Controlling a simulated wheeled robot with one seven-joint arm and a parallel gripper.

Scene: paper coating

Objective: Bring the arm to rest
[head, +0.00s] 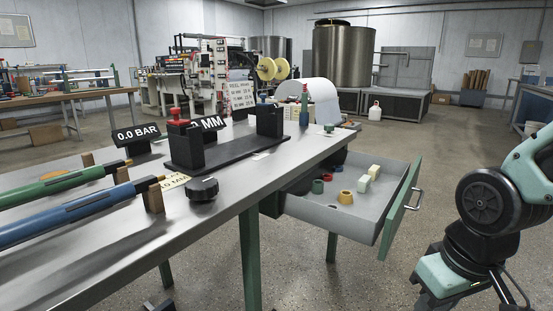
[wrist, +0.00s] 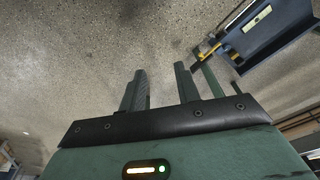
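My arm (head: 487,203) shows at the right edge of the head view, beside the open drawer and apart from the workbench. In the wrist view, my gripper (wrist: 160,86) has its two dark fingers apart with an empty gap between them. My gripper cannot be made out in the head view.
The green-fronted drawer (head: 398,212) stands pulled out from the metal workbench (head: 230,205), with tape rolls and pale blocks inside. The bench bears blue and green rods (head: 75,222) and a black fixture (head: 222,152). A dark blue unit (wrist: 268,32) shows in the wrist view.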

